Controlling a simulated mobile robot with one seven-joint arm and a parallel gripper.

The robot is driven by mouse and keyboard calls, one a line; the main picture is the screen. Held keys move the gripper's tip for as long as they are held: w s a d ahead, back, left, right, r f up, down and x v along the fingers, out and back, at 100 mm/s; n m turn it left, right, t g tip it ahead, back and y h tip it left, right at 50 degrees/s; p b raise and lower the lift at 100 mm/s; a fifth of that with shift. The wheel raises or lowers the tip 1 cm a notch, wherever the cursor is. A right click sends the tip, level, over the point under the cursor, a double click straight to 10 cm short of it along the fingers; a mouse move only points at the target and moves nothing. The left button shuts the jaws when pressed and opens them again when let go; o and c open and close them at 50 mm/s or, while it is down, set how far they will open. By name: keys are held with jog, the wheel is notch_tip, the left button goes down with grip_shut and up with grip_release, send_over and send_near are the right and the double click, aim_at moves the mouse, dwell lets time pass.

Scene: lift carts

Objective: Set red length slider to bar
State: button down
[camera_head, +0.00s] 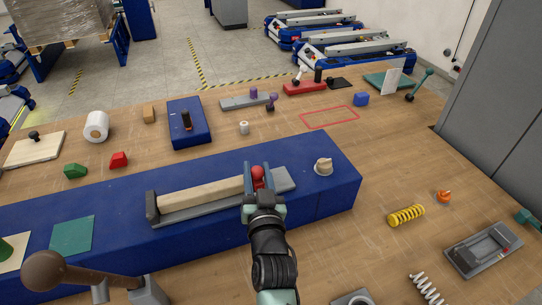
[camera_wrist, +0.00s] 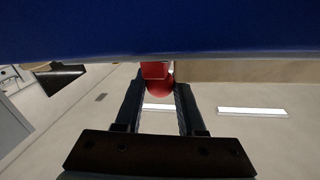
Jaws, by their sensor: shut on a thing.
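The red length slider (camera_head: 258,174) has a round knob and sits on a grey rail (camera_head: 284,180) on the blue bench block. The wooden bar (camera_head: 200,195) lies along the same rail, left of the slider. My gripper (camera_head: 258,170) is shut on the slider's knob, with one finger on each side. In the wrist view the red knob (camera_wrist: 160,88) is between the fingertips, under a red block (camera_wrist: 154,69). The bar's beige end (camera_wrist: 225,70) is close beside the red block there. My fingers partly hide the spot between slider and bar, so I cannot tell whether they touch.
A pale knob (camera_head: 323,167) stands on the blue block (camera_head: 340,185) right of the rail. A brown ball-ended lever (camera_head: 45,270) rises at the front left. The wooden table between is mostly clear.

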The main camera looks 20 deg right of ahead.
jog(key=shift+a+f, duration=0.1)
jog(key=shift+a, duration=0.25)
jog(key=c, duration=0.5)
grip_release()
jog(key=shift+s+a+b, duration=0.35)
jog(key=shift+s+b, duration=0.2)
jog(key=shift+s, duration=1.6)
jog(key=shift+s+a+b, duration=0.35)
jog(key=shift+s+b, duration=0.2)
jog(key=shift+s, duration=1.55)
jog(key=shift+s+a+b, duration=0.35)
jog(key=shift+s+b, duration=0.2)
jog(key=shift+s, duration=1.6)
